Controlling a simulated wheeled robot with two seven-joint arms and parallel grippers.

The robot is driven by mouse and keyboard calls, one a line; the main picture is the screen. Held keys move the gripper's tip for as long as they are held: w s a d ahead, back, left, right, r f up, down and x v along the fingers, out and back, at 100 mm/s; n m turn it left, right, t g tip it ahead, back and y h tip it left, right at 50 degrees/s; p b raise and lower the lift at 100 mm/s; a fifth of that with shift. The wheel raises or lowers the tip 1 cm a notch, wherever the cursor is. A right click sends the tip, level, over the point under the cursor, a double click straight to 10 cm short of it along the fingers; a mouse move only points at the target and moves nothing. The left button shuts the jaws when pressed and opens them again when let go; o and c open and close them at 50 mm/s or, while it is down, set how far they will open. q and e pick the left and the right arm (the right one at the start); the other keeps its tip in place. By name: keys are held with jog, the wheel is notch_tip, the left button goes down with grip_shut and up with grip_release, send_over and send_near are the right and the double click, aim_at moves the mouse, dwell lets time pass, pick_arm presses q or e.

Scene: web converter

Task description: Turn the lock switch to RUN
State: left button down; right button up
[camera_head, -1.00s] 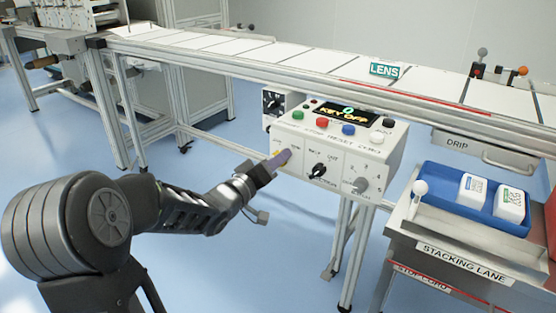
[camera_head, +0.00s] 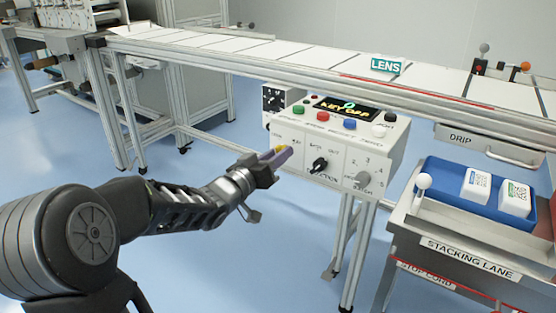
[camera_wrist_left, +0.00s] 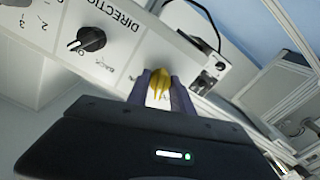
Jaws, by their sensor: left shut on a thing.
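The control box (camera_head: 345,135) hangs under the conveyor's front rail, and its display (camera_head: 346,107) reads "KEY OFF". The lock switch, a yellow knob or key (camera_head: 279,149), is at the lower left of the sloped face. Fingers partly hide it and its nearby labels. My left gripper (camera_head: 285,154) reaches it from the left. In the left wrist view the yellow switch (camera_wrist_left: 160,84) sits between the two purple-grey fingers, which are shut on it. The switch's exact angle is hard to read. My right gripper is not in view.
A black direction knob (camera_head: 319,165) and a grey selector (camera_head: 362,179) stand close by on the same face. Coloured buttons line its top. The conveyor rail (camera_head: 250,66) runs above. At right is the stacking lane with a blue tray (camera_head: 444,193).

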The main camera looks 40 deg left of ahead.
pick_arm(q)
jog(key=m+b, duration=0.2)
jog(key=m, duration=0.1)
jog(key=m+b, duration=0.2)
jog(key=m, duration=0.1)
jog(key=shift+f+m, duration=0.2)
jog(key=shift+m, duration=0.1)
jog(key=m+b, duration=0.2)
jog(key=m, duration=0.1)
jog(key=shift+r+m+b, duration=0.1)
jog(key=shift+m+b, duration=0.8)
jog(key=shift+m, duration=0.9)
jog(key=c, duration=1.1)
grip_release()
jog(key=shift+r, duration=0.1)
